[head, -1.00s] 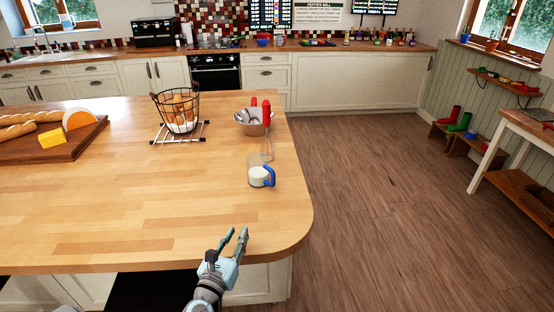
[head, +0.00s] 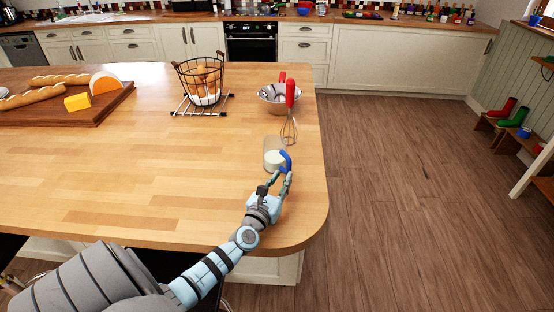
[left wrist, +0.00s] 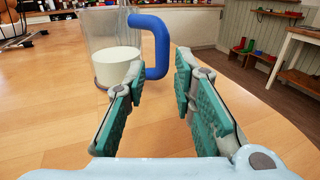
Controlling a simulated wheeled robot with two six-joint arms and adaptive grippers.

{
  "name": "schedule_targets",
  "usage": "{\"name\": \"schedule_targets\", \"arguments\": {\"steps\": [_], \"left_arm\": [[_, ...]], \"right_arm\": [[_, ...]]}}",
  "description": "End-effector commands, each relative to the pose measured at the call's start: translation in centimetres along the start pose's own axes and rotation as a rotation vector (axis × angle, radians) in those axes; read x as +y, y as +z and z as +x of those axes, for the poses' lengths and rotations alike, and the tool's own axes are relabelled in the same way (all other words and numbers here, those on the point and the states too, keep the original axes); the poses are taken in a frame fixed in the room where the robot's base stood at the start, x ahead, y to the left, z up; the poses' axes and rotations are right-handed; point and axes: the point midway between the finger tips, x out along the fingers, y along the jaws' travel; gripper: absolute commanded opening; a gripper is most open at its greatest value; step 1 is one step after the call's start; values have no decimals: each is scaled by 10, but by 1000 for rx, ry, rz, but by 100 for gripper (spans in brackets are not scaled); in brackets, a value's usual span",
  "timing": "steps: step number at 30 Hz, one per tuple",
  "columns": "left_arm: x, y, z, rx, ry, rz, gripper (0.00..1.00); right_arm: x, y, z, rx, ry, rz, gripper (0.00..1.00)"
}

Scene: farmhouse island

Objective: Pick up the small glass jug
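The small glass jug (head: 273,159) is clear, holds white liquid and has a blue handle. It stands upright on the wooden island near its right edge. In the left wrist view the jug (left wrist: 113,50) is just ahead and to the left, with its handle (left wrist: 157,48) on the right side. My left gripper (head: 277,180) is at the near side of the jug, close to the handle. In the left wrist view its two green-padded fingers (left wrist: 160,78) are apart with nothing between them, and the handle is just beyond the tips. My right gripper is not in view.
A whisk with a red handle (head: 290,95) and a metal bowl (head: 270,103) are behind the jug. A board (head: 112,106) with bread and cheese is at left. The island top (head: 150,170) is clear left of the jug.

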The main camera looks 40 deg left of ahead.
Motion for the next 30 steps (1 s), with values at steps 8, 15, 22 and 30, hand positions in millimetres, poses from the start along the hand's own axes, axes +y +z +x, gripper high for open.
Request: {"name": "schedule_targets", "arguments": {"steps": [8, 15, 22, 30], "left_arm": [[-2, 3, 38, -2, 3, 0, 24], [-1, 3, 61, 1, 3, 1, 24], [-1, 4, 60, 1, 3, 1, 5], [-1, 5, 61, -2, 3, 1, 0]], "right_arm": [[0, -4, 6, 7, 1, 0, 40], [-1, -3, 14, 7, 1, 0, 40], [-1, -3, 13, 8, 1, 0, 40], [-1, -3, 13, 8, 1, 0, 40]]}}
